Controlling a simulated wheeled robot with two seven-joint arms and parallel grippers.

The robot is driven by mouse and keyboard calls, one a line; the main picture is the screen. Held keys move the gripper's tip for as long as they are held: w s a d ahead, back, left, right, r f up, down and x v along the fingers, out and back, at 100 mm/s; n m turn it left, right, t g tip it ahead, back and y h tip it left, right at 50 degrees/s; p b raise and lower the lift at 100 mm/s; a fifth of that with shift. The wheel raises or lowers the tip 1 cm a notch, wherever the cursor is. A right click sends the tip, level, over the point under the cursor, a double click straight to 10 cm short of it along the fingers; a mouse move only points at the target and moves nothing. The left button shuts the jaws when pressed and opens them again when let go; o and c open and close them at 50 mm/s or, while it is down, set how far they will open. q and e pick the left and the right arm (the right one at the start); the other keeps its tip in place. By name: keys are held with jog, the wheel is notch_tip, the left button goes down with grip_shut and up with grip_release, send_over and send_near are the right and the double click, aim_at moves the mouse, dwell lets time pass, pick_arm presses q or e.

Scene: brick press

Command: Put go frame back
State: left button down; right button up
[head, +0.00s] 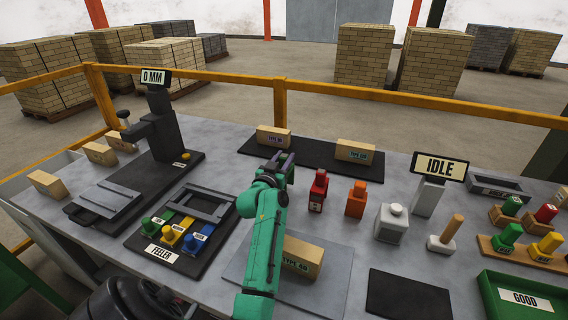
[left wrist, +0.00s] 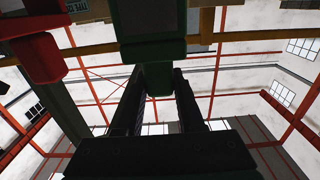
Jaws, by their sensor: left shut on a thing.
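My left gripper (head: 284,160) is over the middle of the table, in front of the dark mat at the back. In the left wrist view its dark fingers (left wrist: 160,95) are shut on the narrow neck of a green piece (left wrist: 150,28), which I take to be the go frame. The wider green body extends toward the top of that view. In the head view the gripper and arm hide this piece, so I cannot tell whether it touches the table. A similar red piece (head: 318,190) stands just right of the gripper, with an orange one (head: 357,198) beyond it.
A brick marked TYPE 4G (head: 303,258) lies on a grey plate beside my left arm. The feeler tray (head: 150,246) is to the left. Two bricks lie on the dark mat (head: 316,160). A white block (head: 391,222) and IDLE sign (head: 439,167) are right.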

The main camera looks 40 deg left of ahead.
pick_arm(q)
notch_tip(320, 180, down, 2)
jog(key=shift+s, duration=0.1)
pick_arm(e)
jog(key=shift+s+d, duration=0.1)
jog(key=shift+s, duration=0.25)
pick_arm(q)
jog(key=shift+f, duration=0.2)
jog(key=c, duration=0.6)
grip_release()
jog(key=shift+c, duration=0.2)
jog(key=shift+o, duration=0.6)
pick_arm(e)
jog(key=shift+s+d+f, duration=0.1)
jog(key=shift+d, duration=0.25)
pick_arm(q)
jog(key=shift+r, duration=0.1)
